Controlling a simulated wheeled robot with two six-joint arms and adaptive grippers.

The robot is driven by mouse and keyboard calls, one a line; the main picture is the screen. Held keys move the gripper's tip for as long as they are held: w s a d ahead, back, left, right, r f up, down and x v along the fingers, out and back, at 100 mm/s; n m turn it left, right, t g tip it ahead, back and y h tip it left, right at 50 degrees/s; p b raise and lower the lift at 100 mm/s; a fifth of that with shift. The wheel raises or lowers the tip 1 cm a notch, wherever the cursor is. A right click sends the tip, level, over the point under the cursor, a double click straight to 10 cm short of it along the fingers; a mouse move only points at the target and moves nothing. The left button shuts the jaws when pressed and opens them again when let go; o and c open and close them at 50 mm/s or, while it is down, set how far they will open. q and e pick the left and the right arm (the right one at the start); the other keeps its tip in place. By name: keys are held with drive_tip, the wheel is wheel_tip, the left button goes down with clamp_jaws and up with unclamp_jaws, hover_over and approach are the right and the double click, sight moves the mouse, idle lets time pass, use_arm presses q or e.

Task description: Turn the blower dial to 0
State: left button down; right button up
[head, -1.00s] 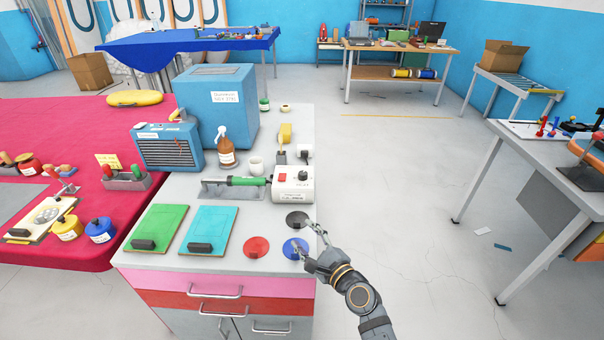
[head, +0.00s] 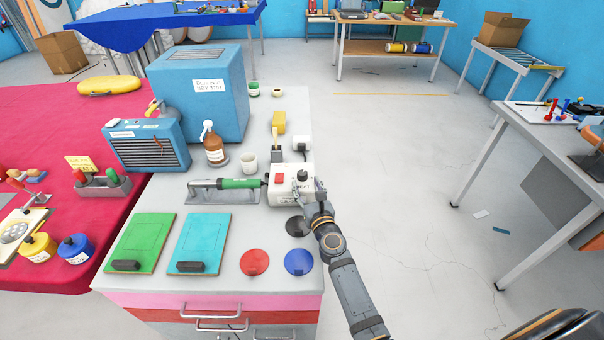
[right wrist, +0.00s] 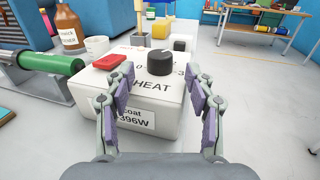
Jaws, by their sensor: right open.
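A white control box (head: 280,192) marked HEAT stands on the grey bench, with a red switch (right wrist: 109,62) and a black dial (right wrist: 161,62) on its top. The dial also shows in the head view (head: 302,176). In the right wrist view a 0 is printed left of the dial and a 3 to its right; the dial's exact pointer setting cannot be told. My right gripper (right wrist: 161,84) is open and empty, its fingers spread at the box's near side, short of the dial. A green-handled hot-air tool (head: 240,183) lies left of the box. My left gripper is not in view.
A white mug (head: 249,163), brown bottle (head: 214,148) and yellow-handled brush (head: 278,123) stand behind and left of the box. Black, red (head: 254,262) and blue discs (head: 299,262) lie in front.

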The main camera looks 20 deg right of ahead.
sight(304, 178)
drive_tip(key=w, duration=0.5)
drive_tip(key=shift+w+d+b, duration=0.1)
drive_tip(key=shift+w+b, duration=0.05)
drive_tip(key=shift+b, duration=0.2)
drive_tip(key=shift+w, duration=0.15)
drive_tip(key=shift+c, duration=0.4)
clamp_jaws()
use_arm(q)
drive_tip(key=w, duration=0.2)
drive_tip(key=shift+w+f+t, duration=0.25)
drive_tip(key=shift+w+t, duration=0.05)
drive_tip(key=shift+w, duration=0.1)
